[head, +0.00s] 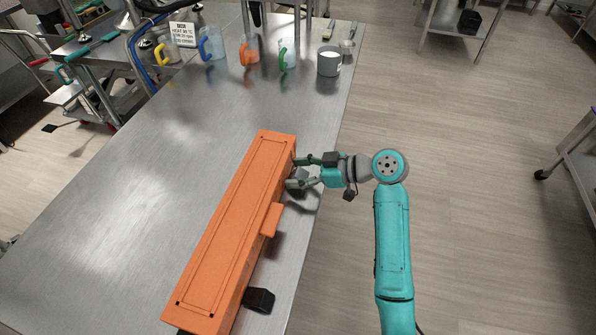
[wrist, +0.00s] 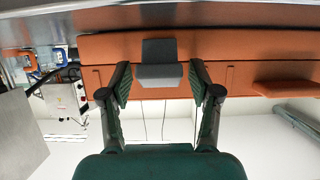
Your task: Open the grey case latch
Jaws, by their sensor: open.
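A long orange case (head: 230,235) lies shut on the steel table, with an orange handle (head: 271,219) on its right side. The grey latch (wrist: 159,60) shows on the case's side in the wrist view, a blocky piece with a lighter grey face. My gripper (head: 299,171) is at the far end of that side, its fingers pointing at the case. It is open, with one finger on either side of the latch in the wrist view and gaps between. I cannot tell how deep the fingers reach. In the head view the latch is hard to make out among the fingers.
A black latch (head: 259,299) sticks out from the near end of the same side. Several jugs with coloured handles, a grey-white cup (head: 329,61) and a sign (head: 185,34) stand at the table's far end. The steel table (head: 110,220) is clear left of the case.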

